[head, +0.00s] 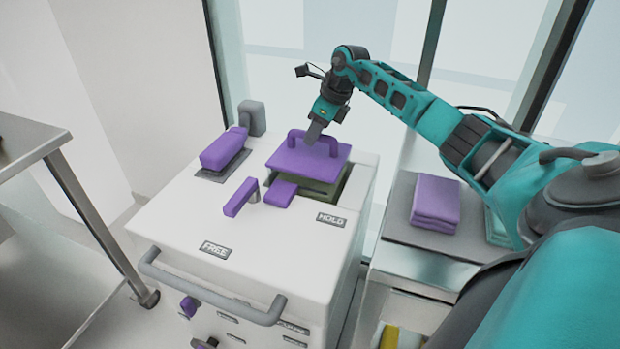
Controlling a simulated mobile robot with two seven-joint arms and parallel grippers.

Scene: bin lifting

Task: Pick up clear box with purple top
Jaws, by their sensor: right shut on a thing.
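The clear box with the purple top (308,160) sits at the opening in the top of a white machine. Its purple lid has a raised purple handle (333,143). Below the lid, greenish see-through walls (322,187) show inside the opening. My right gripper (314,134) comes down from above and is shut on the lid's handle. The fingertips partly cover the handle. I cannot tell whether the box is raised from its seat. My left gripper is not in view.
The white machine (215,275) has purple levers (241,197) beside the opening and a grey front rail (215,295). A counter at right holds folded purple cloths (435,200). A metal table (30,140) stands at left. Glass panels rise behind.

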